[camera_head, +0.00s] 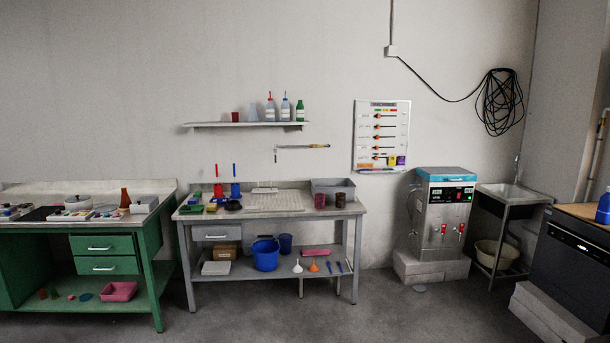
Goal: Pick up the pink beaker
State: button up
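A small reddish-pink cup-shaped vessel (320,201) stands upright at the right end of the grey workbench (292,213). A brown vessel (340,200) stands just to its right, close beside it. Another dark pinkish-red beaker-like vessel (235,117) stands at the left part of the wall shelf (196,125). I cannot tell for sure at this size which of the two reddish vessels is the pink beaker. My gripper is not in view.
A grey bin (333,186) stands behind the bench vessels. Bottles (285,108) stand on the shelf. A green bench (145,240) is at left; a steel machine (440,215) and a sink (512,195) are at right. The floor (390,305) in front is clear.

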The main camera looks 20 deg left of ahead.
aim_at(320, 201)
jog(key=z, duration=0.4)
jog(key=k, duration=0.5)
jog(key=z, duration=0.5)
jog(key=i, duration=0.9)
jog(key=u, duration=0.55)
jog(key=i, duration=2.8)
jog(key=u, duration=1)
jog(key=i, duration=1.7)
jog(key=u, duration=2)
jog(key=i, duration=1.05)
jog(key=u, duration=0.8)
